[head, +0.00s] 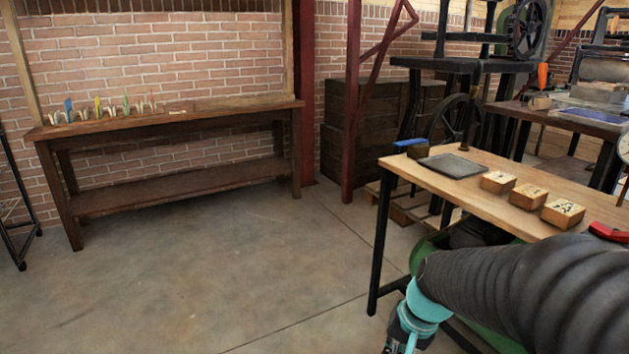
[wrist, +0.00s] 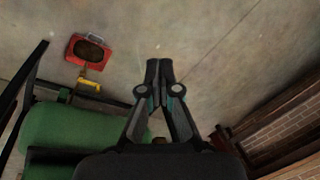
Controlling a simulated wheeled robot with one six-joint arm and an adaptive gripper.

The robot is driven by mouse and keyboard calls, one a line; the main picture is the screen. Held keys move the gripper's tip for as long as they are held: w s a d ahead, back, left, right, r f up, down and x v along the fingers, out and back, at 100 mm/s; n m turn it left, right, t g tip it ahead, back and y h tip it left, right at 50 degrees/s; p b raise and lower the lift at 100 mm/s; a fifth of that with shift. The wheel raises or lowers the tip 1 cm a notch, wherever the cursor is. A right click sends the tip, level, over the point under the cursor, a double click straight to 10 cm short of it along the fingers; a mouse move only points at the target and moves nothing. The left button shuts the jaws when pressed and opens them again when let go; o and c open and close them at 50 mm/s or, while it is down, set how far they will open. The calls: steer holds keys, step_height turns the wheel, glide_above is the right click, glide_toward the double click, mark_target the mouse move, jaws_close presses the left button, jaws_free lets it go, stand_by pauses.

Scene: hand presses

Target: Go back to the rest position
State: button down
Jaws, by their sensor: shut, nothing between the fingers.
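My gripper (wrist: 159,68) is shut and empty in the wrist view, with its fingertips together over the bare concrete floor. In the head view my arm reaches in from the lower right, in front of the wooden table (head: 460,193). The wrist end hangs low by the table's near left leg, and the fingertips are cut off by the lower edge there. Nothing is held.
The table bears a dark plate (head: 452,165), a blue item (head: 410,143) and wooden blocks (head: 497,181). A long wooden bench (head: 170,125) stands along the brick wall. Open floor (head: 220,260) lies between. A red object (wrist: 88,50) and green machine (wrist: 65,130) show in the wrist view.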

steer(key=s+d+r+n+t+h, duration=0.1)
steer(key=s+r+n+t+h, duration=0.1)
steer(key=s+r, duration=0.9)
steer(key=shift+d+n+t, duration=0.2)
steer(key=shift+n+t, duration=0.7)
steer(key=shift+n, duration=0.2)
